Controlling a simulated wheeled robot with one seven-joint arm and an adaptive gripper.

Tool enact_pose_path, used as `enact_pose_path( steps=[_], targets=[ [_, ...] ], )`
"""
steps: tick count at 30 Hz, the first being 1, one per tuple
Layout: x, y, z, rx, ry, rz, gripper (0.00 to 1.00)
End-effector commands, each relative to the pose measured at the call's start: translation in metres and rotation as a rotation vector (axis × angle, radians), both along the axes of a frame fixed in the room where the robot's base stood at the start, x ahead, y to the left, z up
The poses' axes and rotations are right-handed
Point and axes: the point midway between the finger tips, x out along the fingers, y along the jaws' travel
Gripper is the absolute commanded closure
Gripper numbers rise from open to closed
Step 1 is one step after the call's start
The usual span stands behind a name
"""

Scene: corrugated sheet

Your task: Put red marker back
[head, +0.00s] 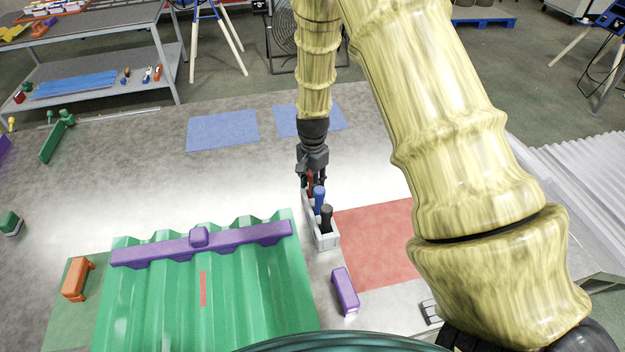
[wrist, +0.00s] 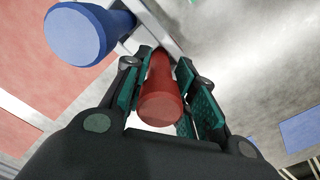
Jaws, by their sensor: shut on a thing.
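My gripper (head: 312,178) is shut on the red marker (wrist: 161,95), with its pads on both sides of it. In the head view only a sliver of the red marker (head: 309,186) shows between the fingers. It is at the far end of a pale grey holder (head: 326,242). I cannot tell whether its lower end is seated in the holder. A blue marker (head: 319,198) and a black marker (head: 326,217) stand upright in the holder, nearer the camera. The blue marker also shows beside my gripper in the wrist view (wrist: 78,34).
A green corrugated sheet (head: 240,290) with a purple bar (head: 160,251) across it lies left of the holder. A red mat (head: 375,245) lies to the right. A purple block (head: 345,290) is in front. Blue mats (head: 222,131) lie behind on clear table.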

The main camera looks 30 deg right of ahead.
Motion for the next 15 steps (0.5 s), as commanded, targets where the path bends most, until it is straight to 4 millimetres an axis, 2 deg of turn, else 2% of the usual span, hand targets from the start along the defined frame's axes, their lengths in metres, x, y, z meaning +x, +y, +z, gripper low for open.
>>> enact_pose_path(
  steps=[9,10,13,15],
  targets=[
    [0.0001,0.0001,-0.0030,0.000,0.000,0.000,0.96],
    [0.0002,0.0002,-0.0030,0.000,0.000,-0.001,0.71],
    [0.0002,0.0002,-0.0025,0.000,0.000,0.000,0.53],
    [0.0002,0.0002,-0.0025,0.000,0.000,0.000,0.51]
  ],
)
